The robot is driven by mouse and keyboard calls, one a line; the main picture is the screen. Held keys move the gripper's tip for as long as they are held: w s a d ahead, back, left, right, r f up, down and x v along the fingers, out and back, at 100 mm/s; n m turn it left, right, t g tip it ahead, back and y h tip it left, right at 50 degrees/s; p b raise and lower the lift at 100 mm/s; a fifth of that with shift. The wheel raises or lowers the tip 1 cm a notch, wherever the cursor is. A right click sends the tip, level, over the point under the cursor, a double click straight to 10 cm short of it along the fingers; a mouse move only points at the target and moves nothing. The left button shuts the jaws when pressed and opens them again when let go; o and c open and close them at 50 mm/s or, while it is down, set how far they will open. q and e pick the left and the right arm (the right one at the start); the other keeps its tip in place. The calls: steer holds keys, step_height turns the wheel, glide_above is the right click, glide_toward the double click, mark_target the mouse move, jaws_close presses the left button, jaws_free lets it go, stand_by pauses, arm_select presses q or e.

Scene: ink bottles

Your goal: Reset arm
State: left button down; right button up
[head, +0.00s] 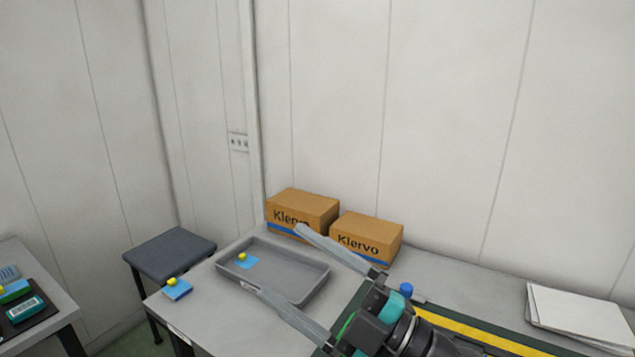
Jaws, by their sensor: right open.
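My right gripper (279,262) reaches in from the lower right with its two long grey fingers wide apart. It is open and nothing shows between the fingers. The fingers hang over the right part of a grey tray (318,277) on the table. A small blue ink bottle with a yellow cap (247,262) is in the tray. A blue round cap (406,289) shows just behind my right gripper; the rest of that thing is partly hidden. My left gripper is out of the picture.
Two brown Klervo boxes (310,207) (372,232) stand behind the tray near the wall. White sheets (575,315) lie at the right. A dark stool (170,254) and a side table (42,275) with coloured packs stand left. Yellow-striped green matting (480,339) lies front right.

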steer(key=w+d+f+m+t+h, duration=0.25)
steer(key=d+m+t+h, duration=0.25)
steer(key=m+h, duration=0.25)
steer(key=w+d+f+m+t+h, duration=0.2)
steer(key=w+d+m+t+h, duration=0.15)
steer(key=d+m+h, duration=0.35)
steer(key=s+d+f+m+g+h, duration=0.1)
steer(key=s+d+f+m+g, duration=0.1)
steer(key=f, duration=0.5)
steer(key=s+d+f+m+g+h, duration=0.2)
steer(key=s+d+f+m+g, duration=0.1)
steer(key=s+f+g, duration=0.2)
steer(key=s+d+f+m+g+h, duration=0.2)
steer(key=s+f, duration=0.4)
steer(key=f, duration=0.3)
steer(key=shift+d+f+m+g+h, duration=0.2)
steer(key=shift+m+g+h, duration=0.05)
steer(key=shift+m+g, duration=0.4)
steer(key=s+a+f+g+y, duration=0.1)
steer(key=s+f+g, duration=0.45)
steer(key=s, duration=0.55)
step_height(320, 180, down, 23)
steer(key=s+g, duration=0.1)
steer(key=s, duration=0.1)
steer(key=s+d+f+g, duration=0.1)
steer(key=s+d+f, duration=0.1)
steer(key=s+f, duration=1)
steer(key=shift+s+d+f+n, duration=0.3)
steer(key=shift+s+d, duration=0.05)
steer(key=shift+s, duration=1.3)
